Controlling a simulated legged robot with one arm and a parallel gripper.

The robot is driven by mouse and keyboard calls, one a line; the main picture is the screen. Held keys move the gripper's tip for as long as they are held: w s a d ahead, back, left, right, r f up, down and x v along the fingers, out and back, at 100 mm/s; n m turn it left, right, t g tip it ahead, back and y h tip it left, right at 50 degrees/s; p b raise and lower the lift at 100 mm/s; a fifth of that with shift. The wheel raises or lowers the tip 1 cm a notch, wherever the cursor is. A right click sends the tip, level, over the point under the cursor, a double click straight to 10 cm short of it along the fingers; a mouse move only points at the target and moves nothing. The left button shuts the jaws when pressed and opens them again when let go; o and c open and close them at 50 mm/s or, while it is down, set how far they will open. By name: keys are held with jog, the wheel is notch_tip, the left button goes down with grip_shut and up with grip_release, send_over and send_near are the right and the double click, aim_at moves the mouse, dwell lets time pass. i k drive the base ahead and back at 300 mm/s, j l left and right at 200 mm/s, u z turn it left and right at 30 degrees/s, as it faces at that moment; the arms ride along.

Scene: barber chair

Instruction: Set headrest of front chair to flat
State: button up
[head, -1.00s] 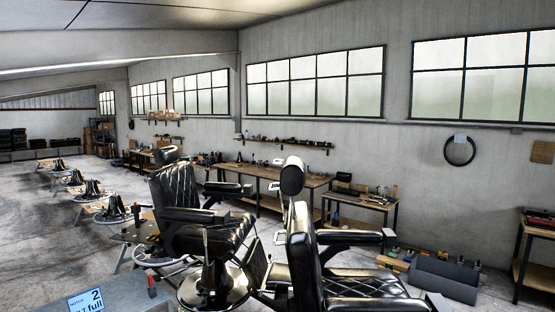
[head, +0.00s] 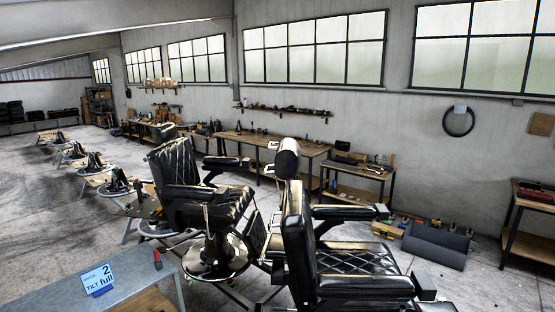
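A second black quilted chair (head: 180,180) stands just behind and to the left. A small blue-and-white sign (head: 97,280) shows a large 2, with "TILT full" below. My gripper is not in view.
The sign stands on a grey table (head: 60,292) at the lower left, with a red-handled tool (head: 157,259) at its edge. Chair bases on low stands line the left. A workbench (head: 270,143) runs along the back wall. A grey bin (head: 435,245) lies right. Floor at left is open.

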aim_at(287, 158)
jog(key=i, duration=1)
